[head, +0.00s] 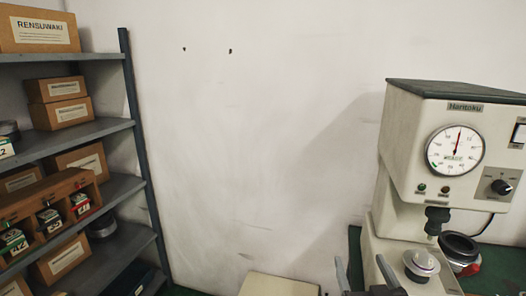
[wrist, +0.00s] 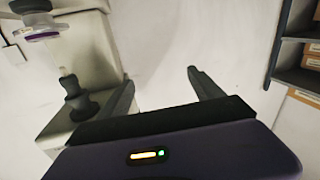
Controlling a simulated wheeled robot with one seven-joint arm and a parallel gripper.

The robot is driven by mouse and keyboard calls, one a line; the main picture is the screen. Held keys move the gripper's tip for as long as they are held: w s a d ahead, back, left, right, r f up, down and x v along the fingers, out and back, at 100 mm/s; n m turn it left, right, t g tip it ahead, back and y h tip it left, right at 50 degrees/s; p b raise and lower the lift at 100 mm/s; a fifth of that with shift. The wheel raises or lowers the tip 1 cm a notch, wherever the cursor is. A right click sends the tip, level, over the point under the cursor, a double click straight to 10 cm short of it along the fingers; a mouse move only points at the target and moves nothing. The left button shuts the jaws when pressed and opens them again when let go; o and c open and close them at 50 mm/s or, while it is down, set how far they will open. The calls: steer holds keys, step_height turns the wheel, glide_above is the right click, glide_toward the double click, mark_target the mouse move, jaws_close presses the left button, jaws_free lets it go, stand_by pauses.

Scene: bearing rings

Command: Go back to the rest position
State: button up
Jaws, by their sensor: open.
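My gripper (head: 361,264) shows at the bottom of the head view, in front of the press machine's base and left of the silver part. Its two dark fingers stand apart with nothing between them. The cream press machine (head: 408,140) with a round dial stands at the right. A silver round part with a purple band (head: 421,262) sits on its base below the spindle. It also shows at the top left of the wrist view (wrist: 37,20).
A black ring-shaped cup (head: 459,245) with something red lies right of the silver part. A grey shelf (head: 100,130) with cardboard boxes and a wooden rack (head: 50,204) of small boxes stands left. A pale box top (head: 278,285) shows at the bottom. The wall between is bare.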

steer(key=s+f+g, duration=0.1)
steer(key=s+f, duration=0.2)
steer(key=s, duration=1.1)
steer(key=s+a+f+g+b, duration=0.1)
steer(key=s+f, duration=0.3)
steer(key=s, duration=1.1)
steer(key=s+f+g+y+b, duration=0.1)
steer(key=s+f, duration=0.3)
steer(key=s, duration=1)
steer(key=shift+s+a, duration=0.25)
steer(key=shift+s, duration=0.05)
